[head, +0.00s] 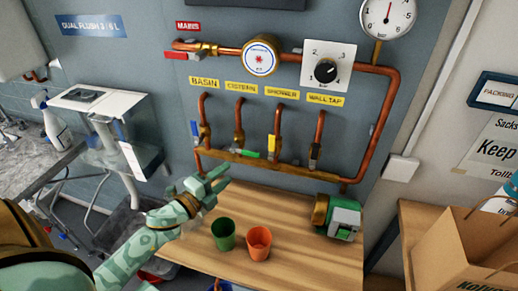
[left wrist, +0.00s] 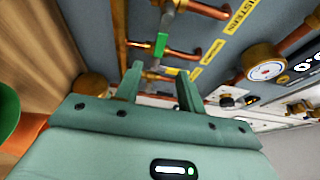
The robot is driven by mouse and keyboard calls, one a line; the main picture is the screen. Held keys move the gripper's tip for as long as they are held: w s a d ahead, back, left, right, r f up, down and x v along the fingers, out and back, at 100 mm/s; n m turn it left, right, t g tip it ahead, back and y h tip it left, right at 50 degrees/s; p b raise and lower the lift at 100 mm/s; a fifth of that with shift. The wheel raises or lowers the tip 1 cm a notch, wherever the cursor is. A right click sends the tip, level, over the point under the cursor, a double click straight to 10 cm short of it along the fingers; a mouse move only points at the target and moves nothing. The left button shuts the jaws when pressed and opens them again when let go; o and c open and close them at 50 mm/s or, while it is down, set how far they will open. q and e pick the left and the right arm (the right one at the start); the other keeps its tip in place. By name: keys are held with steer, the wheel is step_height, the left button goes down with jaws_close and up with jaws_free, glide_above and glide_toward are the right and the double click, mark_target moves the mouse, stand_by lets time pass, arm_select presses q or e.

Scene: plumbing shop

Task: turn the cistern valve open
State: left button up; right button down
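The cistern valve sits low on the pipe under the CISTERN label (head: 241,87). Its green handle (head: 249,154) points sideways to the right, across the vertical pipe. My left gripper (head: 224,175) is open and empty, below and left of the green handle, apart from it. In the left wrist view the two fingers of the left gripper (left wrist: 158,74) are spread, and the green handle (left wrist: 161,44) shows beyond the fingertips, between their lines. The valve body is partly hard to make out. My right gripper is not in view.
A green cup (head: 223,234) and an orange cup (head: 258,243) stand on the wooden bench (head: 300,255) below. A green-and-brass device (head: 339,216) stands right.

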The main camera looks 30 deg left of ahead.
mark_target(250, 155)
arm_select(q)
steer(key=w, duration=0.4)
steer(key=w+d, duration=0.1)
steer(key=w, duration=0.4)
steer(key=w+d, duration=0.1)
steer(key=w, duration=0.3)
steer(key=shift+w, duration=0.3)
jaws_close()
